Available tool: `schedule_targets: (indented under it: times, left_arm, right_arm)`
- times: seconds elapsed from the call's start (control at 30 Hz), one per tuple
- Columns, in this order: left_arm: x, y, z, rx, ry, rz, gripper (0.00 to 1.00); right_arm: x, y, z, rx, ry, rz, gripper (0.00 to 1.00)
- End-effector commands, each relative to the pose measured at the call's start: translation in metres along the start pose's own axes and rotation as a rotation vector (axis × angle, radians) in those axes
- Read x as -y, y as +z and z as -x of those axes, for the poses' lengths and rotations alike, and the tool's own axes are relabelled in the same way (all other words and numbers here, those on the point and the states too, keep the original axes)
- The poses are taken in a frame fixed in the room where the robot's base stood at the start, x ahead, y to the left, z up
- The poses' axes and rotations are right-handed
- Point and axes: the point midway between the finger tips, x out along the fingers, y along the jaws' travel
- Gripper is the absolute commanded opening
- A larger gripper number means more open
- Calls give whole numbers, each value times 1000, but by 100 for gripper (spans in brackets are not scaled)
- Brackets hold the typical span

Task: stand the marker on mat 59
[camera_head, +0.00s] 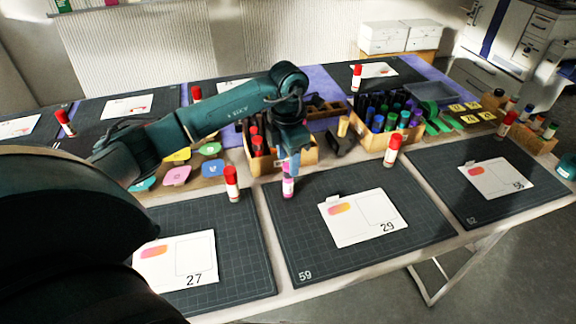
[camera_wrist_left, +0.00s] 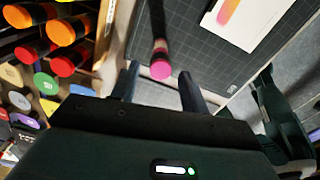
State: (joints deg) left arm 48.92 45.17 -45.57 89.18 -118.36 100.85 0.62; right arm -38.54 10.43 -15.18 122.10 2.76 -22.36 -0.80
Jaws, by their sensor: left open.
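Mat 59 (camera_head: 330,262) is a dark gridded cutting mat in the front middle of the table. A pink-ended marker (camera_head: 288,188) shows at the mat's upper left corner, just under my left gripper (camera_head: 288,167). In the left wrist view, the marker (camera_wrist_left: 160,69) appears with its pink end towards the camera, near the gap between the two fingers of my left gripper (camera_wrist_left: 158,76). The fingers are apart. Whether the marker's foot touches the mat is hard to tell. My right gripper is not in view.
A white card (camera_head: 362,232) lies on mat 59. A red-capped glue stick (camera_head: 392,150) stands by its far edge and another (camera_head: 232,184) on the mat to the left. Wooden marker boxes (camera_head: 378,138) stand behind. The mat's front left is clear.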

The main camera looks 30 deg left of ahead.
Motion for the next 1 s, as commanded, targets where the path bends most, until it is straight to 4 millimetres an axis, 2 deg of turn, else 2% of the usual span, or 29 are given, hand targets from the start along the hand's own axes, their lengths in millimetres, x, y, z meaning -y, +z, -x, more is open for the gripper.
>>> schedule_targets:
  times: [0.2, 0.4, 0.6, 1.0]
  left_arm:
    - [0, 1, 50, 6, 3, -1, 45]
    - [0, 1, 80, 3, 1, -1, 45]
    - [0, 0, 91, 1, -1, 0, 45]
    - [0, 0, 91, 0, -1, -1, 45]
  right_arm:
    - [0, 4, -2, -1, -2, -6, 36]
    - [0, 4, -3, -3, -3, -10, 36]
    - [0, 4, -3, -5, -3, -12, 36]
    - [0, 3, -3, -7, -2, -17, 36]
